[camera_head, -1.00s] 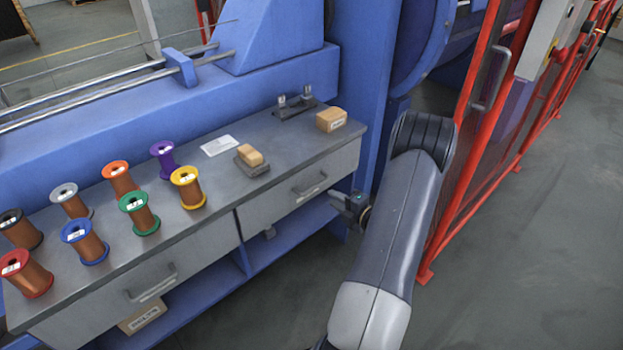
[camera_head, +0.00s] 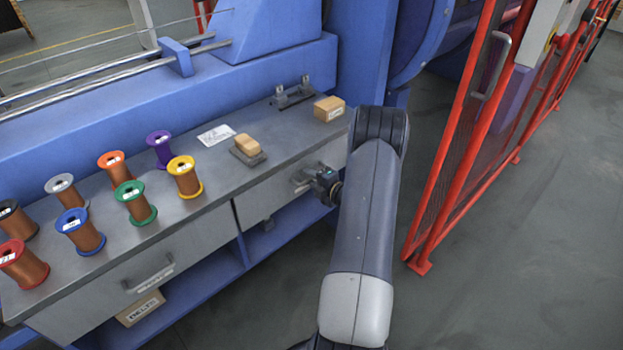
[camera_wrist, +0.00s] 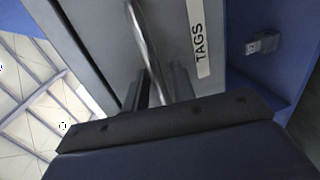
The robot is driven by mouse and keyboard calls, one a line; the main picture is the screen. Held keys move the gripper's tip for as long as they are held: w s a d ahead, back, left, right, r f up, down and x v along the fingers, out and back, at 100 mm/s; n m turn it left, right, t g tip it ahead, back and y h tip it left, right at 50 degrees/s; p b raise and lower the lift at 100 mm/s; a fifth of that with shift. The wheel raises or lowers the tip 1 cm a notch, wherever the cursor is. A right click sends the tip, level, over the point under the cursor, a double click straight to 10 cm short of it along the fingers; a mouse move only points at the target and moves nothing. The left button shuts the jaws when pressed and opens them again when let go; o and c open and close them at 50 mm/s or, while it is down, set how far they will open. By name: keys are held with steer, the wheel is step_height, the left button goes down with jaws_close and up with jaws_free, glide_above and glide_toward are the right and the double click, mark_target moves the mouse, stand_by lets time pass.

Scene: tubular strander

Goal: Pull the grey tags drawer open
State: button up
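The grey tags drawer (camera_head: 262,205) is the right-hand drawer under the grey bench, and its front looks flush with the bench. In the wrist view its front (camera_wrist: 95,40) fills the upper middle, with a white TAGS label (camera_wrist: 201,40). Its bar handle (camera_wrist: 147,40) runs down between my fingers. My gripper (camera_head: 306,180) is at this handle in the head view, where it and my arm cover part of the drawer. In the wrist view my gripper (camera_wrist: 160,88) has its fingers apart on either side of the bar; firm contact is not clear.
A second drawer (camera_head: 110,285) is to the left, above a shelf with a carton (camera_head: 140,308). The bench top holds several wire spools (camera_head: 185,178), a tan block (camera_head: 246,144) on a grey base and a small box (camera_head: 328,108). Red fencing (camera_head: 440,190) stands at right.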

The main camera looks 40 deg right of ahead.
jaws_close()
steer(key=shift+s, duration=0.15)
steer(key=f+p+v, duration=0.2)
steer(key=f+v, duration=0.2)
steer(key=v, duration=1.5)
steer(key=shift+s+d+p, duration=0.2)
steer(key=shift+s+p, duration=0.2)
steer(key=shift+s, duration=0.35)
steer(key=shift+o, duration=0.2)
jaws_free()
steer(key=shift+s+r, duration=0.1)
